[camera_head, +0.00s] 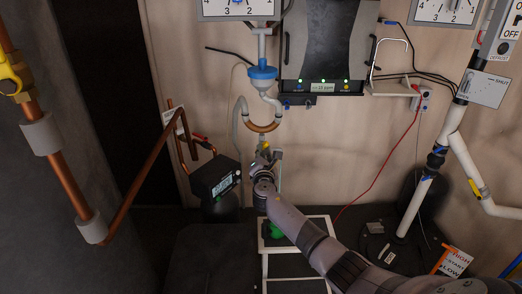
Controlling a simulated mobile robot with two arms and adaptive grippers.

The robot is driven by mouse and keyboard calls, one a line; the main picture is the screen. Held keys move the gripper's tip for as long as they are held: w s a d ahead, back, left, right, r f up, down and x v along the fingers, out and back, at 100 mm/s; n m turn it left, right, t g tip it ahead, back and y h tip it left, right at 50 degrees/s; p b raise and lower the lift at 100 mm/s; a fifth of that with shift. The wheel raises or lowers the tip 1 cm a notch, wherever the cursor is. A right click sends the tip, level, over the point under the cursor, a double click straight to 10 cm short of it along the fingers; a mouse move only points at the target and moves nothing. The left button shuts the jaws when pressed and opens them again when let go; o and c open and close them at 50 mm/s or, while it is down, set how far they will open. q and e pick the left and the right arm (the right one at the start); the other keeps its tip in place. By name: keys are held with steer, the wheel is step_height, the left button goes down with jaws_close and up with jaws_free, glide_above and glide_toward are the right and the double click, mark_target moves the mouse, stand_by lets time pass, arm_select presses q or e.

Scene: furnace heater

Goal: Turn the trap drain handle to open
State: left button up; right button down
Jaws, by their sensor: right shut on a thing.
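The drain trap (262,126) is a U-shaped bend of pipe, copper-coloured at the bottom, below a white and blue fitting (262,74) on the back wall. A small yellow part, which looks like the trap drain handle (263,143), shows just under the bend. My right gripper (267,153) reaches up from the lower right and is shut on this handle. The fingers hide much of it, so its exact angle cannot be told. My left gripper is not in view.
A black box with a lit display (214,178) stands close left of my right gripper. A copper pipe (144,177) slants at the left. A white frame (319,222) stands under my right arm. A red cable (392,154) hangs to the right.

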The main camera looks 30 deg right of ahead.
steer(key=shift+f+n+p, duration=0.1)
steer(key=shift+n+p, duration=1.15)
steer(key=shift+n, duration=0.95)
steer(key=n+p, duration=0.2)
steer(key=n, duration=0.2)
steer(key=shift+p, duration=0.35)
steer(key=c, duration=2)
jaws_free()
steer(key=o, duration=0.5)
